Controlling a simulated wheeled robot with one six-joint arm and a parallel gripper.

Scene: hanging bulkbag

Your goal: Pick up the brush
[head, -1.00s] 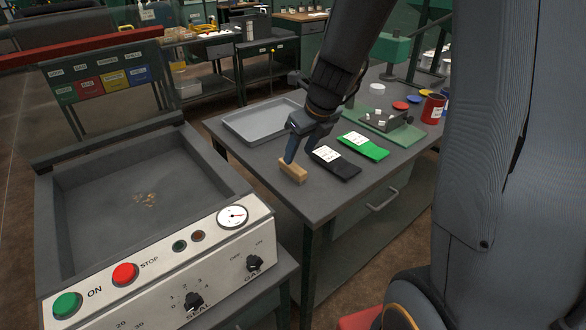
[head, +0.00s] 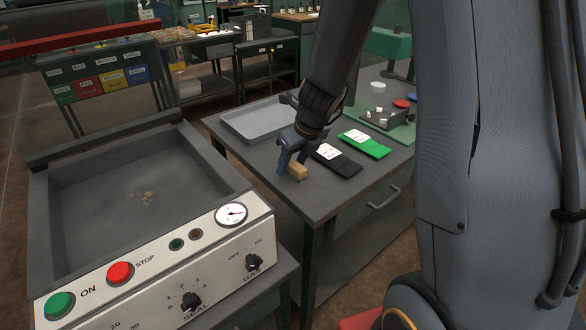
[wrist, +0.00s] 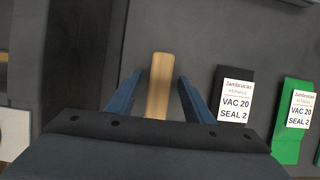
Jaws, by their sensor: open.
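The brush shows as a light wooden block (head: 298,172) on the grey table, near its front left corner. In the wrist view its wooden top (wrist: 159,84) lies lengthwise between my two blue fingers, with a gap on each side. My gripper (head: 292,172) is open and points down at the brush, its fingers low beside it. In the head view a finger hides part of the brush. The brush's bristles cannot be made out.
A black pouch (head: 338,161) and a green pouch (head: 366,144) lie right of the brush. A grey tray (head: 252,124) lies behind it. A sealing machine with a deep chamber (head: 60,235) stands at the left. A fixture (head: 388,118) stands farther back.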

